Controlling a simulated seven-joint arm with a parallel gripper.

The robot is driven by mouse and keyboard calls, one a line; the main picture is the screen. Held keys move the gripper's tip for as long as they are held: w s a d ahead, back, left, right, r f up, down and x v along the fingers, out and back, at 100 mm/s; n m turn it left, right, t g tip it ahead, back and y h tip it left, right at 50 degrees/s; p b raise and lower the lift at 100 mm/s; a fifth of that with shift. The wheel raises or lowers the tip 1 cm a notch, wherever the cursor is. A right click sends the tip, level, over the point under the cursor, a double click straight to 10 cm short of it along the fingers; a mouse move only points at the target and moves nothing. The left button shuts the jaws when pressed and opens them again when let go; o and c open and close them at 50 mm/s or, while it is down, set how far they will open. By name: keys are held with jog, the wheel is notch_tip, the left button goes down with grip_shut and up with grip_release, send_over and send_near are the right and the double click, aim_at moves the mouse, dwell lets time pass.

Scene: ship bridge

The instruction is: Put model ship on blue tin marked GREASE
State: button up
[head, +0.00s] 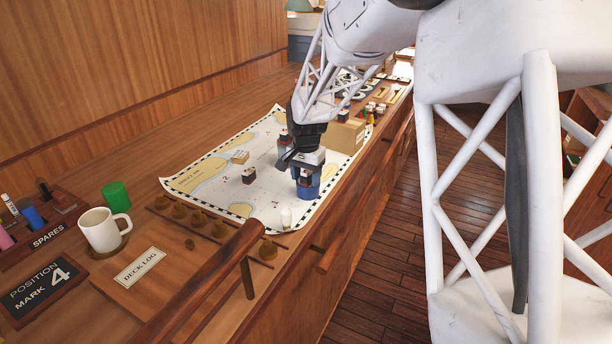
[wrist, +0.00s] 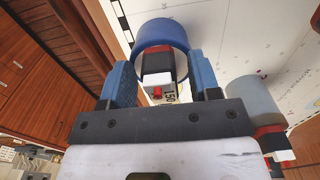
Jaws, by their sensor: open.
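A blue tin (head: 309,191) stands on the chart near the counter's front edge; no lettering on it is readable. It also shows in the wrist view as a round blue rim (wrist: 160,30). A small model ship (wrist: 158,72), black, white and red with dark characters on it, is at the tin's top between my fingers. Whether it rests fully on the tin, I cannot tell. My gripper (head: 301,168) is open over the tin. In the wrist view its blue fingers (wrist: 161,80) stand on either side of the ship, with a slim gap seen at the right.
Other small ships stand on the chart, one to the left (head: 249,176) and one behind (head: 283,135). A grey cylinder (wrist: 255,98) is close to my right finger in the wrist view. A cardboard box (head: 346,136) stands behind the tin. A wooden rail (head: 215,270) runs in front.

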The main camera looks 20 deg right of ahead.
aim_at(306, 172)
notch_tip(306, 172, up, 12)
jog(key=shift+r, duration=0.15)
dwell(0.7)
dwell(0.5)
jog(key=shift+s, duration=0.1)
jog(key=s+a+r+n+t, duration=0.1)
jog(key=s+a+r+n, duration=0.1)
jog(key=s, duration=0.8)
jog(key=s+a+r+n, duration=0.1)
jog(key=s+r+n, duration=0.1)
jog(key=s, duration=0.7)
jog(key=s+a+f+n, duration=0.1)
jog(key=s+f+n, duration=0.1)
jog(key=s, duration=0.7)
jog(key=s+a+f+n+t, duration=0.1)
jog(key=s+f+n, duration=0.1)
jog(key=s, duration=0.8)
jog(key=shift+s+a+n+t, duration=0.2)
jog(key=shift+s+n+t, duration=0.1)
jog(key=shift+n, duration=0.1)
